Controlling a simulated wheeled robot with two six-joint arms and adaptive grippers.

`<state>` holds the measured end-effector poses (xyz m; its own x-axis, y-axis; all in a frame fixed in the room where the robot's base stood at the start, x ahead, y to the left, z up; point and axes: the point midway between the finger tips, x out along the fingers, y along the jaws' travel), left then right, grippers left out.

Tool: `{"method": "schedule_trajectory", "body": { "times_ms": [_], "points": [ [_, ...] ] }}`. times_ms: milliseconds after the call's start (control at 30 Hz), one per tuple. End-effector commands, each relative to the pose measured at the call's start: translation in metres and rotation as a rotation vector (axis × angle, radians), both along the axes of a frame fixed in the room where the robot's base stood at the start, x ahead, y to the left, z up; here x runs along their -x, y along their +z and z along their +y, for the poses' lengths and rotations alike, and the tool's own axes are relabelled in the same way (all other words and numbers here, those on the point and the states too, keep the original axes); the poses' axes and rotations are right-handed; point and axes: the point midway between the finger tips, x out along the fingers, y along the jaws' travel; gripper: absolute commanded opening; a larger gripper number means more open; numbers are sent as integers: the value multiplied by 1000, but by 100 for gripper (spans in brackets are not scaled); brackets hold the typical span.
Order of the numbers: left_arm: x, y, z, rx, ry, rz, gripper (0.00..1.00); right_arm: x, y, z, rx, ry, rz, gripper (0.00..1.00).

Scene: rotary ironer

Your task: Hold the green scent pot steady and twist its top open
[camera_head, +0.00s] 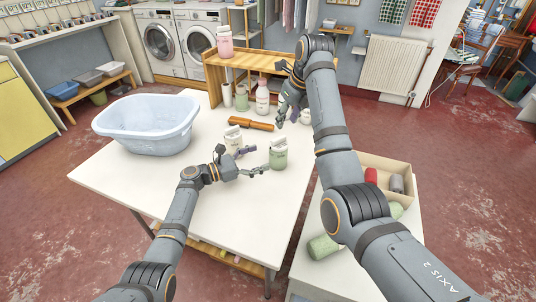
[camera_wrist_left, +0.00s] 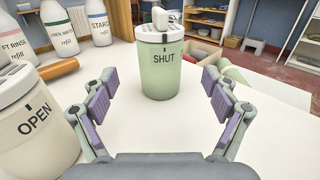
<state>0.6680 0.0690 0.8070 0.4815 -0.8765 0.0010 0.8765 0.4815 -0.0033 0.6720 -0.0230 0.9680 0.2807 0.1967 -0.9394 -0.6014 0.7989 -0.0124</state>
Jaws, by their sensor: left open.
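The green scent pot (camera_head: 279,157) stands upright on the white table. In the left wrist view the pot (camera_wrist_left: 164,75) has a pale top (camera_wrist_left: 163,35) and the word SHUT below its rim. My left gripper (camera_head: 254,160) is low over the table, just left of the pot. In its wrist view the gripper (camera_wrist_left: 160,85) is open, its purple-padded fingers spread on either side of the view with the pot ahead between them, apparently untouched. My right gripper (camera_head: 285,114) is above the table behind the pot, fingers pointing down; whether it is open is unclear.
A cream pot marked OPEN (camera_wrist_left: 32,125) stands close by my left gripper. A blue basin (camera_head: 148,125) is at the table's left. An orange-brown roller-like object (camera_head: 250,125), several bottles and a wooden shelf (camera_head: 213,75) are behind. The front of the table is clear.

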Motion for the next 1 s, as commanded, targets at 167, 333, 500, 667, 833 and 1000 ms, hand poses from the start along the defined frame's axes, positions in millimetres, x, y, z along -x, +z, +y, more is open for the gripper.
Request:
{"method": "schedule_trajectory", "body": {
  "times_ms": [167, 333, 500, 667, 833, 1000],
  "points": [
    [-19, 2, -34, 3, -2, -1, 87, 0, 0, 0, 0, 0, 0, 38],
    [-32, 1, -57, 0, -1, -1, 87, 0, 0, 0, 0, 0, 0, 38],
    [-37, 0, -68, -1, -2, -2, 87, 0, 0, 0, 0, 0, 0, 38],
    [-38, 0, -69, -1, -1, -3, 87, 0, 0, 0, 0, 0, 0, 38],
    [-38, 0, -69, -1, -1, -3, 78, 0, 0, 0, 0, 0, 0, 38],
    [-38, 0, -69, -1, -1, -3, 55, 0, 0, 0, 0, 0, 0, 38]
  ]
}}
